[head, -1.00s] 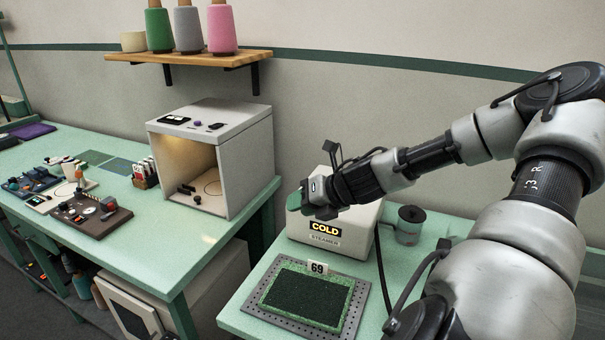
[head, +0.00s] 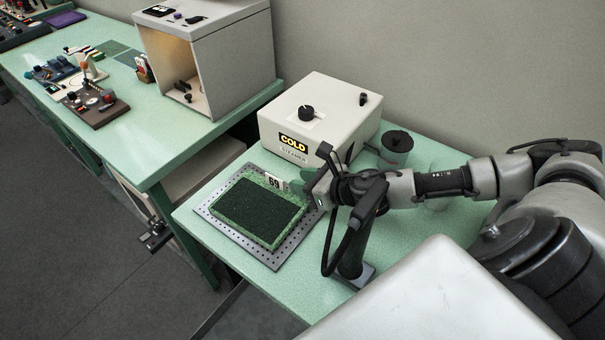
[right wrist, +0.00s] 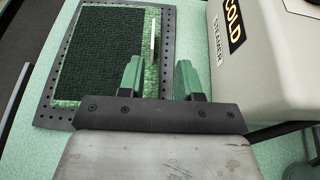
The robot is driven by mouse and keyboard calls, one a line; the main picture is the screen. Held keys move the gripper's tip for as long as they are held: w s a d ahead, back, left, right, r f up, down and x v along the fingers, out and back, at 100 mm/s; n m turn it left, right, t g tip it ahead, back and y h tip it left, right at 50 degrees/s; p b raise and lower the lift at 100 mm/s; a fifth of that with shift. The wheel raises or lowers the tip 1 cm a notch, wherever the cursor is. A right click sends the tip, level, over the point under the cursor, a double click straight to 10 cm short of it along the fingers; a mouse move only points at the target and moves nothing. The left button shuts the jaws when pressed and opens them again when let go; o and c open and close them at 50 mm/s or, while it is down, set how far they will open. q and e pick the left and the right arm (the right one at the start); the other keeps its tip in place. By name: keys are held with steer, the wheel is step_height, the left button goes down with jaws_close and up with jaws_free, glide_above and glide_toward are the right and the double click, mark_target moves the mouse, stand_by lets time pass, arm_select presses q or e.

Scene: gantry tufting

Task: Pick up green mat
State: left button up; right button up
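The green mat (head: 259,212) lies flat on a grey perforated plate (head: 296,243) on the pale green table. It has a dark green pile, a lighter green border and a small white tag (head: 274,182) marked 69. My right gripper (head: 297,181) is at the mat's upper right edge, close to the tag. In the right wrist view, its two green fingers (right wrist: 159,76) are apart with nothing held between them. The mat (right wrist: 101,54) lies ahead and to the left there, with the tag seen edge-on. I cannot tell whether a finger touches it. My left gripper is not in view.
A white steamer (head: 318,112) labelled COLD stands just behind the plate, close to my right gripper. A dark grey canister (head: 396,148) is beside it. A longer green bench (head: 190,136) at left carries an open box (head: 215,62) and small tools.

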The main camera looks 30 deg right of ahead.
mark_target(274, 179)
steer(key=shift+w+a, duration=0.2)
steer(key=shift+a, duration=0.1)
steer(key=w+a, duration=0.1)
steer(key=w+a+f+p, duration=0.1)
steer(key=w, duration=0.2)
steer(key=shift+a+f+p, duration=0.15)
steer(key=shift+a+p, duration=0.15)
steer(key=shift+a, duration=0.1)
steer(key=shift+d+f+x, duration=0.1)
steer(key=shift+x, duration=0.65)
steer(key=shift+d+f+x, duration=0.1)
steer(key=shift+x, duration=0.65)
steer(key=shift+s+d, duration=0.1)
steer(key=c, duration=0.5)
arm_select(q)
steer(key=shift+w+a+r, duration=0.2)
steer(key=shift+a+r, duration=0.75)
arm_select(e)
jaws_close()
